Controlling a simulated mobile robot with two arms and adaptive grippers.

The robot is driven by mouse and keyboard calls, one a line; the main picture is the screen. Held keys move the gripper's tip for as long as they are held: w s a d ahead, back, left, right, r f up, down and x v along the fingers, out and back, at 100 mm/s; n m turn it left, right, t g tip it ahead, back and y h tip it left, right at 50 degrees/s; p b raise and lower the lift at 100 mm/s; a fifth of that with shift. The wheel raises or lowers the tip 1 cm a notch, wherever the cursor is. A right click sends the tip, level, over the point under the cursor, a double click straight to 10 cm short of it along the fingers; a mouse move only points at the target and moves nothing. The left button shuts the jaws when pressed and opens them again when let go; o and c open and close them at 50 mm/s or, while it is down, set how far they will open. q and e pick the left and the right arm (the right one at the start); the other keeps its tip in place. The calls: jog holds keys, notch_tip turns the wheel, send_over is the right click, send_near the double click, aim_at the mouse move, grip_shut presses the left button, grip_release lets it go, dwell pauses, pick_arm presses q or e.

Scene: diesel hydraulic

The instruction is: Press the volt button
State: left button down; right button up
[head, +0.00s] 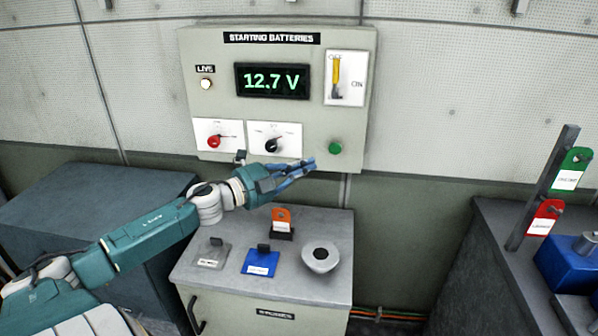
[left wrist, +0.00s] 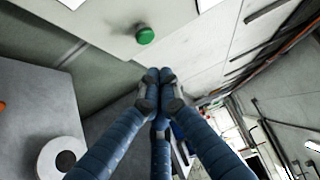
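The green round button (head: 335,148) is at the lower right of the grey starting batteries panel (head: 215,95). No label on it is readable. The panel's display (head: 272,80) reads 12.7 V in green. My left gripper (head: 311,164) is in front of the panel's lower edge, left of and slightly below the button in the head view. Its blue fingers are together with nothing between them. In the left wrist view the button (left wrist: 145,35) shows above the closed fingertips (left wrist: 158,76), apart from them. My right gripper is not in view.
The panel also has a red knob (head: 214,141), a black knob (head: 272,145), a live lamp (head: 206,84) and a yellow-handled switch (head: 337,78). Below stands a cabinet (head: 330,285) with tags and a round grey piece (head: 320,258). A bench with lockout tags is at right.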

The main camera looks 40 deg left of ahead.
pick_arm(q)
jog(key=shift+v, duration=1)
